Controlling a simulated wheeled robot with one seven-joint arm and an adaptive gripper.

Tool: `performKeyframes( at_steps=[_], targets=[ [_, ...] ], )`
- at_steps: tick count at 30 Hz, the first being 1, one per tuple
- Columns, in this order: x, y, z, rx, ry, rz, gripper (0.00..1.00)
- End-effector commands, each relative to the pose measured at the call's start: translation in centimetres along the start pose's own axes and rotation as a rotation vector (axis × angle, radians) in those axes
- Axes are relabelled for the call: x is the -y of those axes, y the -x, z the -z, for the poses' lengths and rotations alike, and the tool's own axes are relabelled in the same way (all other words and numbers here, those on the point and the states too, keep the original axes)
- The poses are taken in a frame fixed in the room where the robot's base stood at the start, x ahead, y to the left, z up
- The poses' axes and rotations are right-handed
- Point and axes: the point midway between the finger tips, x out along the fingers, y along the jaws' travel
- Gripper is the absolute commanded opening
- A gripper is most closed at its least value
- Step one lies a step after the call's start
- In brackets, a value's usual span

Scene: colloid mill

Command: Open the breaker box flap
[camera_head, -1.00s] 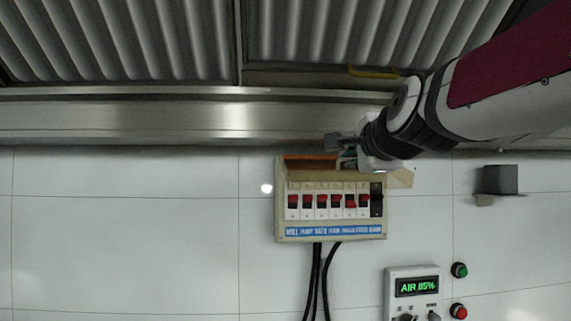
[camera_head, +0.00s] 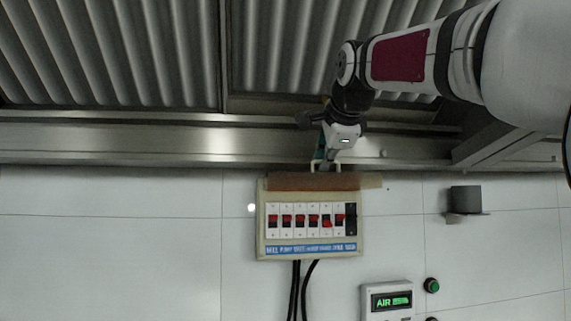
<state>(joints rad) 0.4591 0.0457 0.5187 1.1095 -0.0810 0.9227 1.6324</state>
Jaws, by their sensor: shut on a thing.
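The breaker box (camera_head: 262,245) is on the white tiled wall, with a row of black and red breaker switches uncovered and a blue label strip along its bottom. Its flap (camera_head: 310,182) is raised along the top of the box, showing as a brownish band. A pale handle stands at the flap's upper edge. My gripper (camera_head: 322,162) reaches down from above and is shut on this handle. The exact contact of the fingertips is small and partly hidden.
A grey box (camera_head: 466,199) juts from the wall at right. A control panel with a green AIR display (camera_head: 390,302) and a green button (camera_head: 432,285) sit lower right. Black cables (camera_head: 295,290) hang below the breaker box. A metal beam (camera_head: 120,145) runs above.

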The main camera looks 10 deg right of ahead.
Motion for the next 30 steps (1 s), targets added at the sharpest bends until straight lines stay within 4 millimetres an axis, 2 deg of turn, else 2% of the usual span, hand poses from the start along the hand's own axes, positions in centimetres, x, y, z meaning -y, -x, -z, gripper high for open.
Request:
performKeyframes(
  at_steps=[18, 19, 21, 30],
  targets=[
    [0.10, -0.44, -0.05, 0.002, 0.003, -0.026, 0.00],
    [0.10, -0.44, -0.05, 0.002, 0.002, -0.026, 0.13],
    [0.12, -0.40, -0.05, 0.002, 0.002, -0.026, 0.27],
    [0.24, -0.18, -0.06, 0.001, 0.001, -0.022, 0.27]
  ],
)
